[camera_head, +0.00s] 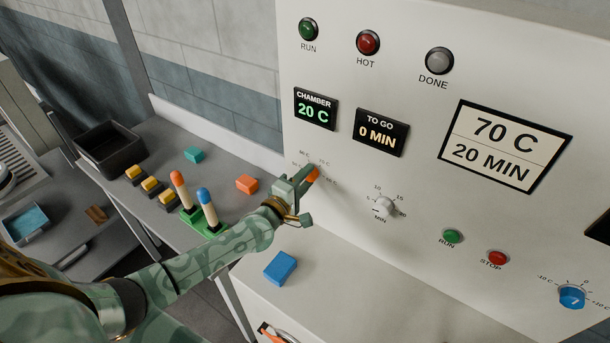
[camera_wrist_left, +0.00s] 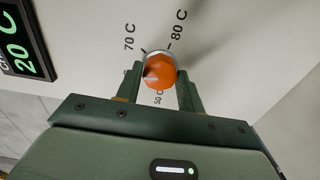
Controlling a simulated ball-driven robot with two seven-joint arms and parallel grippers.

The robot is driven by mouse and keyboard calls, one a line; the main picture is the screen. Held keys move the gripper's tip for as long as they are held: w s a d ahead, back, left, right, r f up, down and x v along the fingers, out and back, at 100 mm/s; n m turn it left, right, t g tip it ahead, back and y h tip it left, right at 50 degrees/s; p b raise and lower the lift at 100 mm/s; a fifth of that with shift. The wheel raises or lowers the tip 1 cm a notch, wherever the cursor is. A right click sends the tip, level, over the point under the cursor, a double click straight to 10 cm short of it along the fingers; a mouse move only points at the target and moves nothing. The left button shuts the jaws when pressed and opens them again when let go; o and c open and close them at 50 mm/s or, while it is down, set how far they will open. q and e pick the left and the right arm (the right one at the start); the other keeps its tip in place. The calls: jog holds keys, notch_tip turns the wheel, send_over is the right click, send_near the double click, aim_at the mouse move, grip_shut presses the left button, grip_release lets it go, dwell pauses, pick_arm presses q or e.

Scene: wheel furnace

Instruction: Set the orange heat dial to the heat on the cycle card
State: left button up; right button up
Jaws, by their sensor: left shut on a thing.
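The orange heat dial (camera_head: 312,174) is on the white front panel, largely hidden by my left gripper (camera_head: 303,181) in the head view. In the left wrist view the dial (camera_wrist_left: 160,72) sits between the two fingers of my left gripper (camera_wrist_left: 159,85), which is shut on it. A pale mark shows on the dial's left side; the label it points at is not clear. The labels 70 C, at upper left, 80 C, at upper right, and 50 C, below, are readable there. The cycle card (camera_head: 505,146) reads 70 C and 20 MIN. My right gripper is out of view.
The chamber display (camera_head: 315,109) reads 20 C, and the to-go display (camera_head: 381,132) reads 0 MIN. A grey minute knob (camera_head: 384,208) is right of the heat dial. A blue block (camera_head: 280,268) lies on the ledge below. A blue dial (camera_head: 571,297) is at lower right.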

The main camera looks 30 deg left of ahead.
pick_arm(q)
jog(key=m+p, duration=0.3)
jog(key=m, duration=0.5)
jog(key=shift+m, duration=0.3)
jog(key=shift+f, duration=0.1)
dwell(0.4)
jog(key=o, duration=1)
jog(key=s, duration=0.5)
jog(key=s+a, duration=0.1)
jog(key=s, duration=0.4)
jog(key=s+a, duration=0.1)
jog(key=s, duration=0.5)
jog(key=shift+s+a, duration=0.1)
jog(key=shift+a, duration=0.05)
